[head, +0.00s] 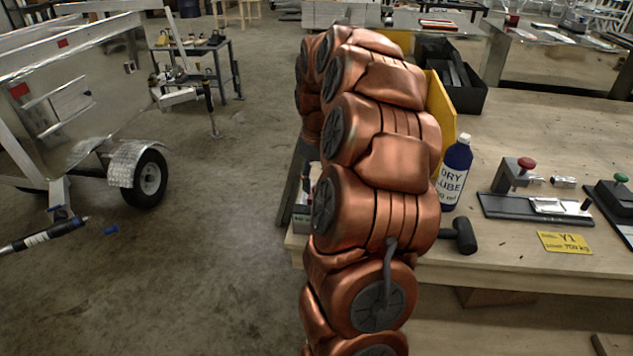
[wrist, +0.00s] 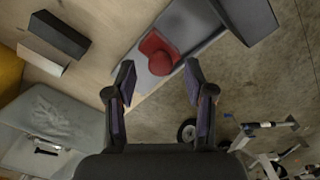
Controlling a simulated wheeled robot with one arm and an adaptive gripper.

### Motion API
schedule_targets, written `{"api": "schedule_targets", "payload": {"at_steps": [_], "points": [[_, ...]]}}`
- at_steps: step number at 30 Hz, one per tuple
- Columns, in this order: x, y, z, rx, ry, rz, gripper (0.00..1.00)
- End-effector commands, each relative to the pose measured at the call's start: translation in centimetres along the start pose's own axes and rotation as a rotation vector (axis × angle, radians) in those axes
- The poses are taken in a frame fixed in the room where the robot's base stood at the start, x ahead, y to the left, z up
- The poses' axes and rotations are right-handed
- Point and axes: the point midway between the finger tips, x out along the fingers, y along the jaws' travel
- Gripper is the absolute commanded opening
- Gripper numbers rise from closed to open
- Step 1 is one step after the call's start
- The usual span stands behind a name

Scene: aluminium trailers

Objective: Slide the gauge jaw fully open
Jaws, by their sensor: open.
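In the wrist view a grey gauge plate (wrist: 192,22) lies along the table edge. It carries a red jaw-like piece with a round knob (wrist: 160,55). A darker grey block (wrist: 247,18) stands at the plate's right end. My gripper (wrist: 160,78) is open, its two fingers apart. The red piece shows between and just beyond the fingertips, with no clear contact; the depth between them cannot be told. Nothing is held. In the head view my copper arm hides my gripper and most of that place.
In the head view, the wooden table (head: 515,90) holds a blue lube bottle (head: 456,172), a black mallet (head: 460,237), a red-knobbed fixture (head: 525,190), a yellow tag (head: 563,242) and a black bin (head: 455,75). Open floor lies left, towards a trailer (head: 70,90).

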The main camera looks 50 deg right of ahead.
Motion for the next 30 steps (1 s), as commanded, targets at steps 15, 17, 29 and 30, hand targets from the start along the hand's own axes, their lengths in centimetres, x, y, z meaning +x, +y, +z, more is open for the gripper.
{"api": "schedule_targets", "payload": {"at_steps": [15, 17, 29, 30], "points": [[1.4, 0.0, 0.0, -0.001, 0.001, 0.0, 0.52], [1.4, -0.1, 0.0, -0.001, 0.001, 0.0, 0.46], [1.4, -0.1, 0.0, -0.001, 0.001, 0.0, 0.04], [1.4, 0.0, 0.0, -0.001, 0.001, 0.0, 0.0]]}}
